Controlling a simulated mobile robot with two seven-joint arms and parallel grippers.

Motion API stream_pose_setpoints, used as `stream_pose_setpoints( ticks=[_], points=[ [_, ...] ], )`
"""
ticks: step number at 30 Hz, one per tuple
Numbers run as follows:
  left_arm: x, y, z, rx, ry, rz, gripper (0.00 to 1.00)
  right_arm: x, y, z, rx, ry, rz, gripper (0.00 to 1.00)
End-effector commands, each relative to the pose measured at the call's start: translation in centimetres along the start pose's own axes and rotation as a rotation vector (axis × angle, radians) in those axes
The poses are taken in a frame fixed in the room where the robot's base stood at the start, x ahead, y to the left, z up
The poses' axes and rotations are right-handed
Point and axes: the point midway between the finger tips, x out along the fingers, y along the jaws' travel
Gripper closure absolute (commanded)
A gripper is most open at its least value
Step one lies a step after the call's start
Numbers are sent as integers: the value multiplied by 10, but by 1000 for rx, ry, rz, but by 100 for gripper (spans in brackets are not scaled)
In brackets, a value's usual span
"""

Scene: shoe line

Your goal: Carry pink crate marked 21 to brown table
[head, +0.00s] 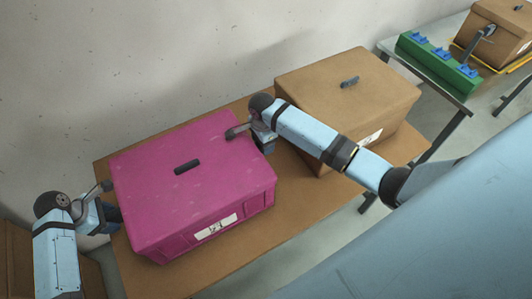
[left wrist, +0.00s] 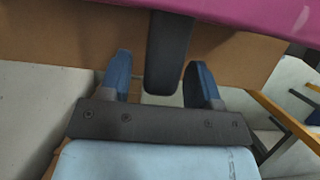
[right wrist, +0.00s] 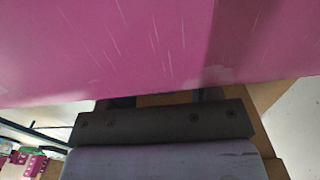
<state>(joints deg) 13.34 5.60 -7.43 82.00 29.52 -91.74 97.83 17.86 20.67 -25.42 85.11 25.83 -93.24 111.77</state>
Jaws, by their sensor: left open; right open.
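The pink crate (head: 155,205) sits on a brown table (head: 165,285), with a dark slot on its lid and a white label whose number is hard to read. My left gripper (head: 112,212) is at the crate's left end. In the left wrist view its blue fingers (left wrist: 160,80) stand apart, with a dark bar between them; I cannot tell what the bar belongs to. My right gripper (head: 263,142) is open at the crate's right end. In the right wrist view the pink crate (right wrist: 130,50) fills the upper part and hides most of the fingers.
A closed brown box (head: 335,85) stands on the same table, right behind my right arm. A second table (head: 440,90) at the back right holds a green block (head: 437,62) with blue parts and another brown box (head: 495,30). A wall runs behind.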

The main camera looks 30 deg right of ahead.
Motion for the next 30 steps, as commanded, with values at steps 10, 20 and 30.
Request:
stream_pose_setpoints(
  ticks=[10, 20, 30],
  points=[
    [-73, 0, 0, 1, 1, 4, 43, 0, 0, 0, 0, 0, 0, 43],
    [-105, 0, 0, 0, 1, 2, 43, -4, 0, 0, 0, -1, -1, 43],
    [-105, 0, 0, 0, 1, 1, 43, -65, 0, 0, 0, -2, -4, 43]
  ],
)
